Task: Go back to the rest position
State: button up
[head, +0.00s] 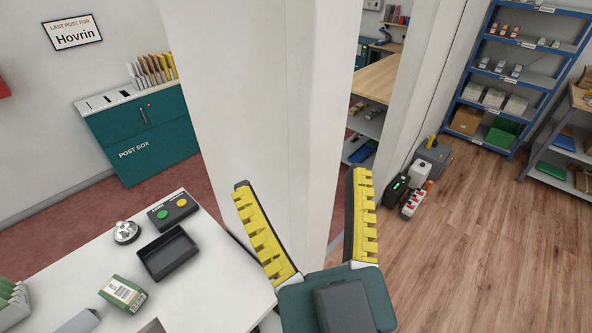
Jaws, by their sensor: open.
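My gripper (303,210) is in the lower middle of the head view. Its two fingers with yellow ridged pads point up and away and stand wide apart. Nothing is between them; a white pillar shows behind the gap. My gripper is over the right edge of the white counter (215,270), and touches nothing that I can see.
On the counter are a black tray (168,253), a bell (125,232), a button box (172,211) and a green packet (122,294). A white pillar (265,100) stands close behind my gripper. A teal post box (140,135) is at the back left. The wooden floor at right is largely clear.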

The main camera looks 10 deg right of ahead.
notch_tip(320, 180, up, 21)
jog(key=p, duration=2.1)
jog(key=shift+r, duration=0.2)
